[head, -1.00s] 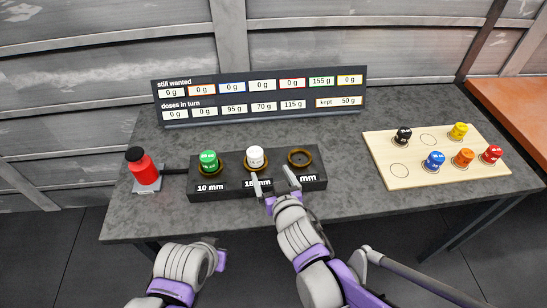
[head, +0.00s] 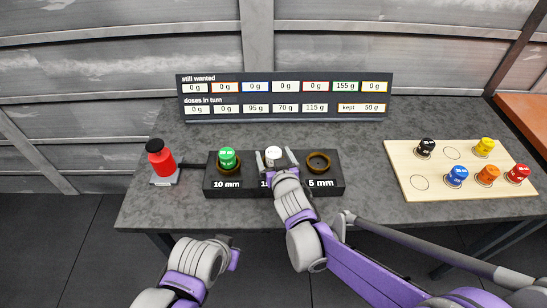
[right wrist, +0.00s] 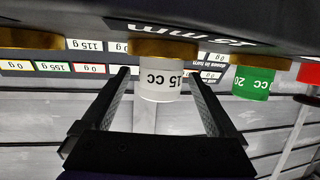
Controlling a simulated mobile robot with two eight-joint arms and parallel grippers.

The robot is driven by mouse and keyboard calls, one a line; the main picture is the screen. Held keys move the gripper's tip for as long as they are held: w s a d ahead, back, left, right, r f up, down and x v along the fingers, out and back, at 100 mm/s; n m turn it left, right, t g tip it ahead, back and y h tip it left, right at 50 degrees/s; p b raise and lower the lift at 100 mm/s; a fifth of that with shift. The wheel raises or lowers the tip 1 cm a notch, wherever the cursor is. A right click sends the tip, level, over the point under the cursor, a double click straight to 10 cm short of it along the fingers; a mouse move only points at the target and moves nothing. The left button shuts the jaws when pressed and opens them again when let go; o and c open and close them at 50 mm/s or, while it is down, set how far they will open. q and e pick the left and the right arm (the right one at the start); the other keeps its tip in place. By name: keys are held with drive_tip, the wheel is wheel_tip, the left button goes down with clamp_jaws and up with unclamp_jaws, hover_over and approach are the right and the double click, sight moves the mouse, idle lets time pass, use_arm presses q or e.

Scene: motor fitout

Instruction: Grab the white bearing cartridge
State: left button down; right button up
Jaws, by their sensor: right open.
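The white bearing cartridge (head: 273,153) stands upright in the middle ring of the black holder block (head: 240,190). I see no clear contact between fingers and cartridge. My left arm is at the bottom of the head view, but its fingers do not show.
A green cartridge (head: 228,158) stands in the ring left of the white one; the right ring (head: 319,162) is empty. A wooden board (head: 410,170) with several coloured cartridges lies at right. A sign board (head: 285,98) stands behind.

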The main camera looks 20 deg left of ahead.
drive_tip(key=shift+w, duration=0.2)
clamp_jaws()
idle(0.4)
